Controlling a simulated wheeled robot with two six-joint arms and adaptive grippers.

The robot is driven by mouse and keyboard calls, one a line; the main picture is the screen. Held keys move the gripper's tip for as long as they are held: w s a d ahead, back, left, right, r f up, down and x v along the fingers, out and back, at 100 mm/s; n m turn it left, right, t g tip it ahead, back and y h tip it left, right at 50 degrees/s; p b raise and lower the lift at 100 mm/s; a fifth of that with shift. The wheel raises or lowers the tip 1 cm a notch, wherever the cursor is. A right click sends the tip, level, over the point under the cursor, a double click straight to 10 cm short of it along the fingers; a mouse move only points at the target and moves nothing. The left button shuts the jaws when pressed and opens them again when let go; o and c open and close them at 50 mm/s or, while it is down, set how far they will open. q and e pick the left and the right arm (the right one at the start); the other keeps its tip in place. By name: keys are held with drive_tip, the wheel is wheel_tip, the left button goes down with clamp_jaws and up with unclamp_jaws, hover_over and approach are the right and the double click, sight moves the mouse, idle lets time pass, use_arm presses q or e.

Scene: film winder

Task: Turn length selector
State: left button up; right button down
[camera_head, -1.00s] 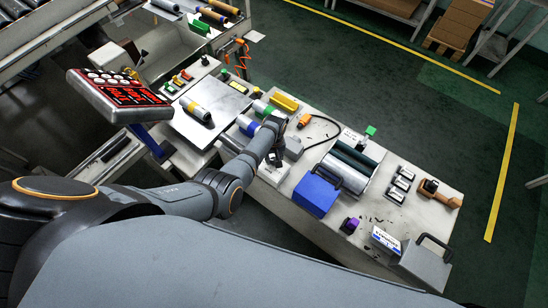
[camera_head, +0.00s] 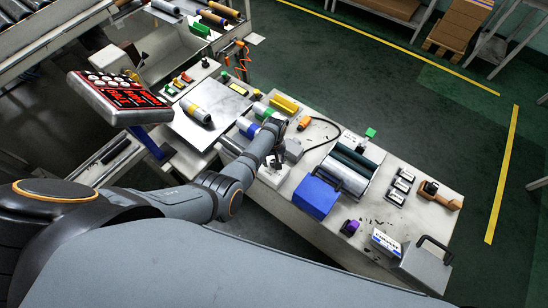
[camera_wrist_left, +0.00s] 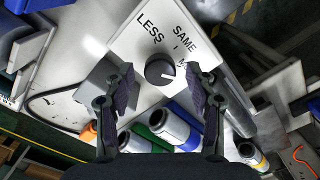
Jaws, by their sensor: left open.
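The length selector is a dark round knob (camera_wrist_left: 160,70) on a white plate (camera_wrist_left: 146,44) marked "LESS", "SAME" and a partly hidden word starting with "M". My left gripper (camera_wrist_left: 161,88) is open, with one finger on each side of the knob and visible gaps between. In the head view my left gripper (camera_head: 276,158) is over the white selector box (camera_head: 268,176), and hides much of it. My right gripper is not in view.
A grey block (camera_head: 293,150) stands close beside my left gripper. Several film rolls, including one with a blue band (camera_head: 246,127), lie nearby. A blue box (camera_head: 316,196) and a roller unit (camera_head: 348,173) stand to the right. A red-lit control panel (camera_head: 120,97) is at the left.

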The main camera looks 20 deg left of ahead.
use_arm(q)
wheel_tip(320, 180, up, 12)
idle(0.4)
drive_tip(key=shift+f, duration=0.1)
